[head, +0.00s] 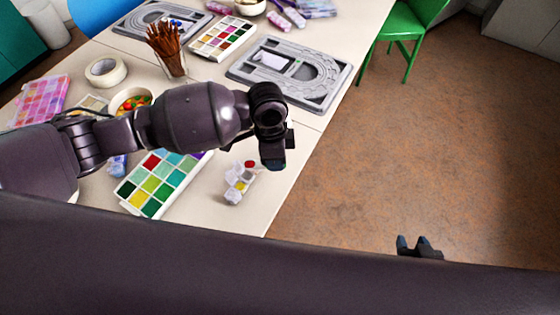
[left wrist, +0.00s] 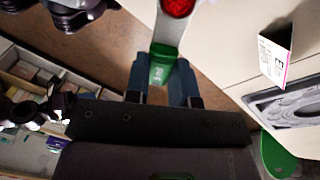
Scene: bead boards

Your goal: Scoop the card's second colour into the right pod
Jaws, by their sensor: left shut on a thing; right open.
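My left gripper (head: 275,160) is above the table's right edge; in the left wrist view its fingers (left wrist: 165,88) are shut on a scoop (left wrist: 167,30) with a green grip and pale neck. The scoop's bowl (left wrist: 177,6) holds red beads and is cut by the top edge. Small clear pods (head: 236,190) stand on the table below and left of this gripper; one shows yellow. I cannot tell how full the others are. The card (head: 270,60) stands on a grey bead board; its colours are unreadable. My right gripper (head: 418,248) is open and empty above the floor.
A bead tray (head: 126,206) with green, teal and red compartments lies left of the pods, partly under my left arm. Another tray (head: 196,50), a grey board (head: 318,98), a cup of brown sticks (head: 172,65) and tape (head: 105,70) stand farther back. A green chair (head: 405,25) is beyond the table.

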